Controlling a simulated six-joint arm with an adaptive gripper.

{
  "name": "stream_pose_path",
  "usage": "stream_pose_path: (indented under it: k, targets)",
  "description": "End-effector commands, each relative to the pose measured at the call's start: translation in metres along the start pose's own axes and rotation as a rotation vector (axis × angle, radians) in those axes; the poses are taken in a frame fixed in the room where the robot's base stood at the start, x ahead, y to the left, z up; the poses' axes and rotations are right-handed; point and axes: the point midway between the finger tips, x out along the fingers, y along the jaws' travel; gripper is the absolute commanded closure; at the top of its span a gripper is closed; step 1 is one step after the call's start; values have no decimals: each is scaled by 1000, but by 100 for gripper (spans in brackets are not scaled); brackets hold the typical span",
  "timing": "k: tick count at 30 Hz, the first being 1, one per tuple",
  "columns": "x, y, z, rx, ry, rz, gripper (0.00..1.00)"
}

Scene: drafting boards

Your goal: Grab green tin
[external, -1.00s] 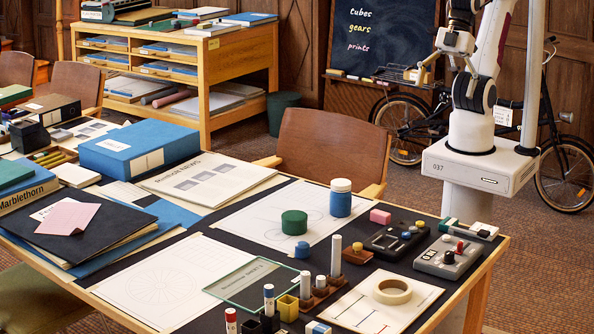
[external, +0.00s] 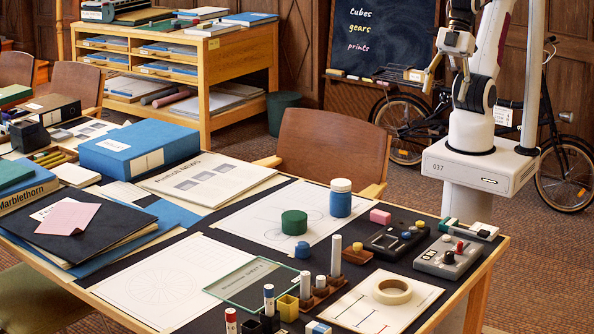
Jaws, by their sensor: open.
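The green tin (external: 294,223) is a short round cylinder standing upright on a white drawing sheet on the table. A blue jar with a pale lid (external: 340,199) stands behind it to the right, apart from it. My gripper (external: 430,78) is open and empty, high at the upper right in front of the chalkboard. It is well above the table and far from the tin. Nothing hides the tin.
White pegs in a brown holder, a pink block (external: 380,217), control boxes (external: 448,257) and a tape roll (external: 391,291) crowd the right side. The drawing sheet left of the tin is clear.

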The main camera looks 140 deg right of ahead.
Motion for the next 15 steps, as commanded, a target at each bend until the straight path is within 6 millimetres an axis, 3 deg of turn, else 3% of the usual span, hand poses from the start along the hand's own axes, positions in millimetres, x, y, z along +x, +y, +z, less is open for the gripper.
stream_pose_path:
  k: [10,15]
  targets:
    - [0,1,-2,1,1,3,33]
    - [4,10,-13,4,13,30,33]
